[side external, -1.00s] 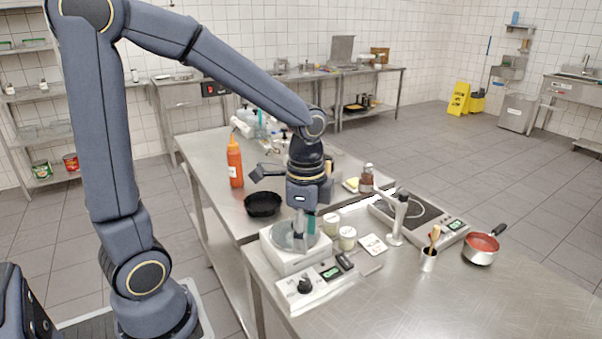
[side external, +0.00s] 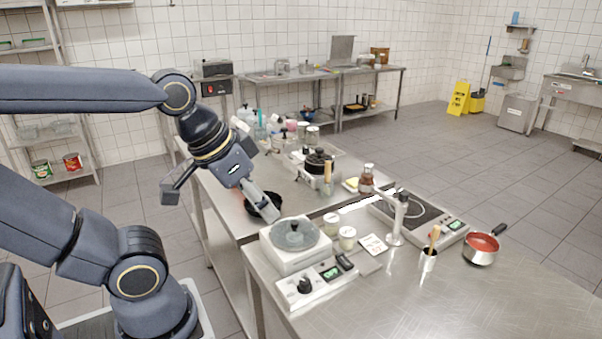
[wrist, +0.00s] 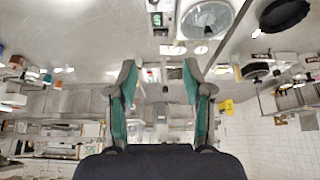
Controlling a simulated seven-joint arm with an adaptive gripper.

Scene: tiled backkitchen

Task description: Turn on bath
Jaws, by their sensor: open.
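The bath is a white box (side external: 273,253) with a round metal and glass lid (side external: 295,234), on the near steel bench. Its front panel has a black knob (side external: 305,286) and a green lit display (side external: 331,273). My gripper (side external: 272,211) is up and to the left of the bath in the side view, apart from it, over the black pan. In the wrist view my gripper (wrist: 160,75) has its two green-padded fingers spread with nothing between them. The bath's round top (wrist: 207,19) shows upper right there, beyond the fingertips.
A black pan (side external: 264,207) sits behind the bath. Small jars (side external: 347,238), a hot plate (side external: 420,212), a cup with a wooden-handled tool (side external: 428,260) and a red-filled saucepan (side external: 481,249) stand to the right. The near bench's front right is clear.

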